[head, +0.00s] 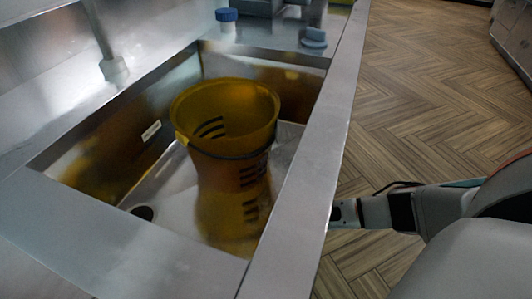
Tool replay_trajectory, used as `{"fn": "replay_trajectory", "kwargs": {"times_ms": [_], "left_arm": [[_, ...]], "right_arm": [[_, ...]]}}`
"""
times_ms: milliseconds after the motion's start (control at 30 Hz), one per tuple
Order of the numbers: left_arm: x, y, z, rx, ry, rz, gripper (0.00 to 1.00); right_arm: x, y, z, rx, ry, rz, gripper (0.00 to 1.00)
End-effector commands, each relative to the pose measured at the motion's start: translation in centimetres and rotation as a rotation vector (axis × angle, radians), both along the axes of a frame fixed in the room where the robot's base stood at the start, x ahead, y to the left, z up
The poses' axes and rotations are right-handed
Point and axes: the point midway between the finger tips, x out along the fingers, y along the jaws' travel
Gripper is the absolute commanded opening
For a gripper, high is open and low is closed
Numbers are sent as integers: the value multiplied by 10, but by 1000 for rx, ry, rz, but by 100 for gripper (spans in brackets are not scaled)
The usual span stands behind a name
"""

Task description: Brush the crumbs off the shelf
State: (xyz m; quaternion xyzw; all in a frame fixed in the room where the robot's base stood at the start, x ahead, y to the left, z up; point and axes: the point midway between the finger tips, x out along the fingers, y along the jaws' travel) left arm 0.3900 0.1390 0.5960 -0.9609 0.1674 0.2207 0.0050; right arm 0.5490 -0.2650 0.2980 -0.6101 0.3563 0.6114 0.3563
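I see no crumbs and no brush in the head view, and I cannot pick out a shelf. One of my arms comes in from the right side. Its far end stops at the outer edge of the metal counter, and no gripper fingers show there. My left gripper is not in the picture.
A yellow bucket (228,187) stands in a metal sink basin (165,203). The counter's raised rim (318,160) runs along the right of the basin. A blue-capped container (227,20) stands at the back. The wood-patterned floor (430,85) is open on the right.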

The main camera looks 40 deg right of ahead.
Motion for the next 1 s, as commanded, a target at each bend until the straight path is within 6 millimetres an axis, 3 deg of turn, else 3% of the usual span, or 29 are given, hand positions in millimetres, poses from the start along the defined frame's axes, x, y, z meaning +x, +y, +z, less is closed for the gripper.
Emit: {"fn": "replay_trajectory", "kwargs": {"times_ms": [367,1000], "left_arm": [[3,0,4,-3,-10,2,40],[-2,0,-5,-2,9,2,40]], "right_arm": [[1,0,1,0,-2,0,16],[0,0,-7,0,0,0,16]]}}
